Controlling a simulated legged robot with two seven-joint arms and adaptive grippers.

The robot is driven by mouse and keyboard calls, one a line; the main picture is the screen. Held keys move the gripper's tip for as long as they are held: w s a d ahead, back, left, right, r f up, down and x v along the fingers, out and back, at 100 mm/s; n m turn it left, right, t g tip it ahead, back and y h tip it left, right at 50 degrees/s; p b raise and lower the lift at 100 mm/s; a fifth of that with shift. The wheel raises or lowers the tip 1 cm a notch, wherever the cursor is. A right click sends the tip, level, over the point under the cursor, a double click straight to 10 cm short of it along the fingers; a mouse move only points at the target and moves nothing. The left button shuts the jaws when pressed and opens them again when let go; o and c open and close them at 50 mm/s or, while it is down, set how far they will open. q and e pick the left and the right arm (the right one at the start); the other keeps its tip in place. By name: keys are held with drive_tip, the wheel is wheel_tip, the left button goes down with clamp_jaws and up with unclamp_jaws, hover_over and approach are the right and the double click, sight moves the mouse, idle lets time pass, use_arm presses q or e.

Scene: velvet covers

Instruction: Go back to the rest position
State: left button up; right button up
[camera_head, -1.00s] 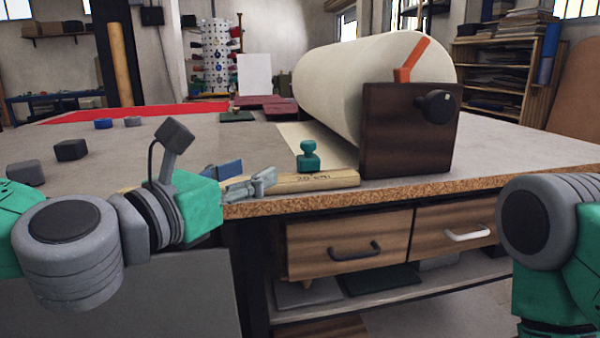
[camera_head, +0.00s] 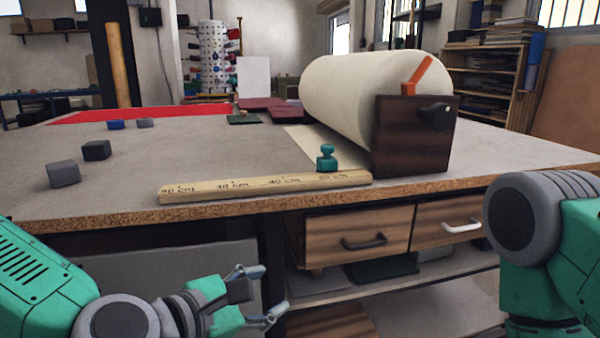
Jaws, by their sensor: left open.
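My left gripper (camera_head: 262,295) is open and empty. It is low in front of the workbench (camera_head: 240,208), below the level of its top edge, with its fingers pointing right toward the shelf under the bench. My right arm (camera_head: 545,245) shows at the right edge, but its gripper is out of view. A wooden ruler (camera_head: 265,186) with centimetre marks lies along the bench's front edge, apart from my left gripper. A small teal stamp-like piece (camera_head: 326,160) stands behind the ruler's right end.
A large cream roll (camera_head: 350,95) with a dark wooden end block (camera_head: 412,138) stands on the bench at right. Grey and dark blocks (camera_head: 63,174) sit at left. Drawers (camera_head: 358,234) with handles and a lower shelf (camera_head: 425,305) are under the bench, near my left gripper.

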use_arm(q)
drive_tip(key=s+a+f+m+g+y+p, duration=0.25)
drive_tip(key=s+f+m, duration=0.35)
drive_tip(key=f, duration=0.3)
drive_tip(key=s+a+f+m+g+y+p, duration=0.15)
drive_tip(key=s+a+f+m+g, duration=0.3)
drive_tip(key=f, duration=0.45)
drive_tip(key=s+a+f+m+g+y+p, duration=0.1)
drive_tip(key=s+a+f+m+y+p, duration=0.1)
drive_tip(key=s+a+m, duration=0.4)
drive_tip(key=s+a+f+m+g+y+p, duration=0.2)
drive_tip(key=s+a+m, duration=0.4)
drive_tip(key=a, duration=0.3)
drive_tip(key=shift+s+f+y+p, duration=0.35)
drive_tip(key=shift+s+f+y, duration=0.25)
drive_tip(key=shift+f, duration=0.25)
drive_tip(key=shift+a+f+m, duration=0.1)
drive_tip(key=shift+a+m, duration=0.15)
drive_tip(key=shift+a, duration=0.2)
drive_tip(key=shift+s+d, duration=0.1)
drive_tip(key=shift+d, duration=0.2)
drive_tip(key=shift+a, duration=0.1)
